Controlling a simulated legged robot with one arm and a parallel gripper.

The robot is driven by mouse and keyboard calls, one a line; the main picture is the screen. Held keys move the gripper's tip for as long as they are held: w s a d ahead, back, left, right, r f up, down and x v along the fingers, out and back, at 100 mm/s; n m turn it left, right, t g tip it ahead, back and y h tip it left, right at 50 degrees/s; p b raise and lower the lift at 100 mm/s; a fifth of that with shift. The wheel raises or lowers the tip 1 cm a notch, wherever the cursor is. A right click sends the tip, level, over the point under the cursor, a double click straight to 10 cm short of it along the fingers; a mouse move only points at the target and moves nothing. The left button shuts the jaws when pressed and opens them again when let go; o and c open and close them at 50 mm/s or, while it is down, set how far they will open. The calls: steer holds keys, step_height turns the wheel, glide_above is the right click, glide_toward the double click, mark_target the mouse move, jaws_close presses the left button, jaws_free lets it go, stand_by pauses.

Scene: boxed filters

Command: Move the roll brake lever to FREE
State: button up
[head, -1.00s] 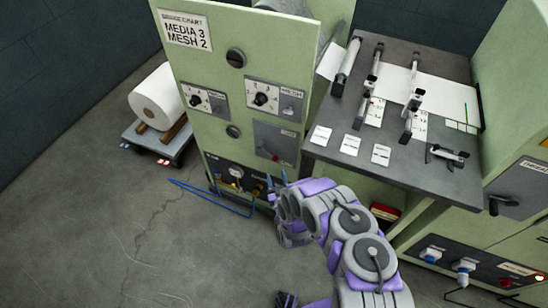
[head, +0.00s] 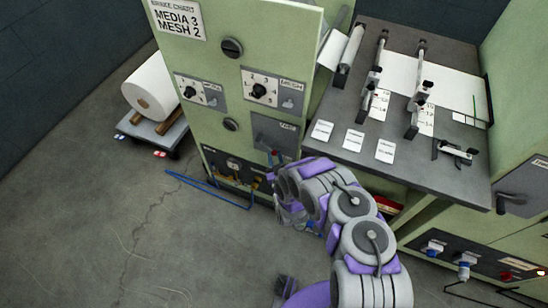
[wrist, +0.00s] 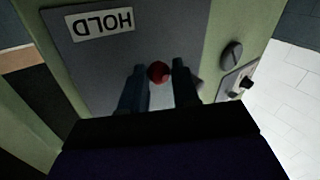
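The roll brake lever's red knob (wrist: 158,72) shows in the wrist view, on a grey plate (wrist: 75,50) with a HOLD label (wrist: 101,24) that appears upside down. My gripper (wrist: 160,69) is open, with one dark finger on each side of the knob. I cannot tell whether either finger touches it. In the head view the red knob (head: 275,153) sits low on the grey plate (head: 268,130) of the green cabinet, just above my gripper. A small label at that plate's upper right is too blurred to read surely. My arm hides part of the area below the plate.
Dials (head: 260,90) sit above the lever plate. A blue bar (head: 208,190) stands out low in front of the cabinet. A grey worktable (head: 400,165) with rollers and cards stands at right. A white roll (head: 152,88) rests on a cart at left.

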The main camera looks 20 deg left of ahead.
steer(key=shift+d+r, duration=0.1)
steer(key=shift+d, duration=0.25)
steer(key=c, duration=0.3)
steer(key=shift+s+a, duration=0.1)
jaws_close()
steer(key=shift+a, duration=0.25)
